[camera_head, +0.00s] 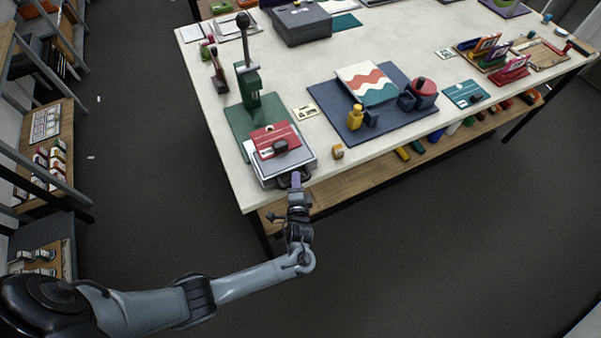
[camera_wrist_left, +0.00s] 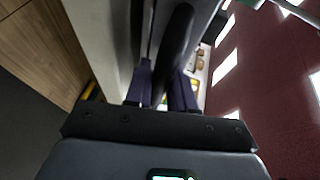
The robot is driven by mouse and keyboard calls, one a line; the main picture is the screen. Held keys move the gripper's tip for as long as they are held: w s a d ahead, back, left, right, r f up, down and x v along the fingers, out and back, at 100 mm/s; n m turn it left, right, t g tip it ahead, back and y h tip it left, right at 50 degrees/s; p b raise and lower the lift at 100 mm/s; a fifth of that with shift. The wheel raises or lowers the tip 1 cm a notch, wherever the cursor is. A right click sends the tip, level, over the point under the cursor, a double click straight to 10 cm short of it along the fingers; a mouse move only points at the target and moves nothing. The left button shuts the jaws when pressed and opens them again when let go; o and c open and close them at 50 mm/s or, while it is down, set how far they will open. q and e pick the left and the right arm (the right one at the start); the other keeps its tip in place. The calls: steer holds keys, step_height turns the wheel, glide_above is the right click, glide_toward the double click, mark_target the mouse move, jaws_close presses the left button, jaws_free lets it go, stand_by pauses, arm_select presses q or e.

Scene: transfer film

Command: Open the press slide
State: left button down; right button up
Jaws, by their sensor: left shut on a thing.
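The green press (camera_head: 249,85) stands at the left end of the table, with an upright lever topped by a black knob. My left gripper (camera_head: 296,180) reaches up from below to the slide's front. In the left wrist view its purple fingers (camera_wrist_left: 163,92) lie on both sides of a dark bar-like handle (camera_wrist_left: 178,38), shut on it. My right gripper is not in view.
A blue mat (camera_head: 325,98) with a wavy-patterned sheet, a yellow bottle and a red round item lies right of the press. A small tan block (camera_head: 338,152) stands near the front edge. A wooden shelf (camera_head: 350,180) runs below the tabletop. The floor in front is clear.

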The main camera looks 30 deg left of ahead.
arm_select(q)
steer(key=shift+w+a, duration=0.1)
steer(key=c, duration=1.1)
jaws_free()
steer(key=shift+o, duration=0.2)
steer(key=v, duration=1)
steer(key=shift+s+p, duration=0.3)
steer(key=shift+s, duration=0.1)
